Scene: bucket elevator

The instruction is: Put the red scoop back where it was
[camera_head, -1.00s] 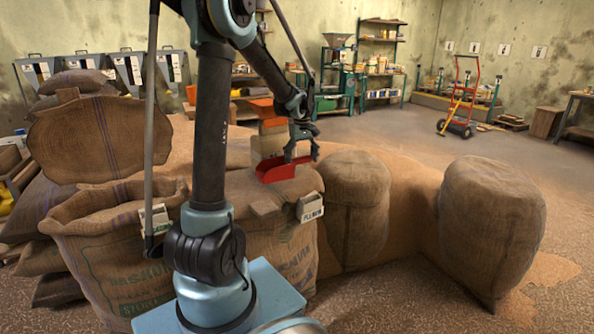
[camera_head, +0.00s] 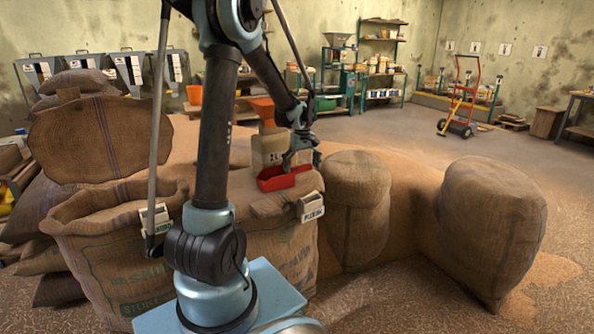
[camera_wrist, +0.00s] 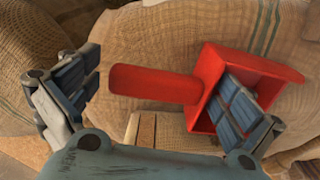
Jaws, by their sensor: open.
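The red scoop (camera_head: 277,181) is on top of the burlap sack just right of my arm's base, near an orange-topped container (camera_head: 267,150). In the wrist view the red scoop (camera_wrist: 150,83) has its round handle pointing left and its open box-shaped bowl at the right. My gripper (camera_head: 298,160) is right at the scoop. In the wrist view my gripper (camera_wrist: 158,82) is open, with one finger left of the handle's end and the other over or inside the bowl. I cannot tell whether that finger touches the bowl.
A small label card (camera_head: 311,207) is on the sack's rim. An open sack (camera_head: 95,250) stands to the left, with another card (camera_head: 154,217).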

